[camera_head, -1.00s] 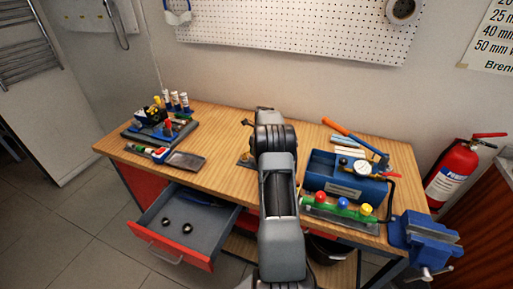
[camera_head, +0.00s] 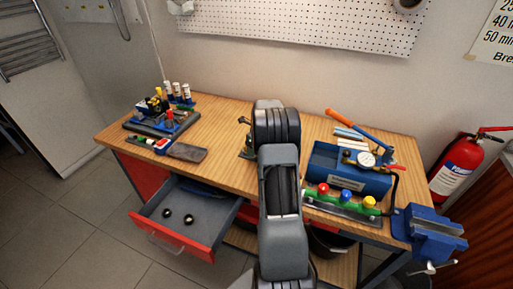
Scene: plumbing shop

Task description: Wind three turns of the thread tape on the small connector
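My arm reaches straight up the middle of the view over the wooden bench (camera_head: 222,150), and its links hide the bench behind them. My gripper is hidden behind the arm, so its fingers do not show. A small dark fitting or stand (camera_head: 246,150) shows at the left edge of the arm; it is too small to tell whether it holds the small connector. I cannot pick out the thread tape for certain. Two small round dark pieces (camera_head: 178,216) lie apart in the open drawer.
The red-fronted drawer (camera_head: 180,243) stands open at the bench's front left. A tool rack (camera_head: 158,120) and a grey pad (camera_head: 187,152) are at the left. A blue toolbox (camera_head: 345,183), pressure gauge (camera_head: 366,159), coloured-knob manifold (camera_head: 343,205) and blue vise (camera_head: 432,235) are at the right.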

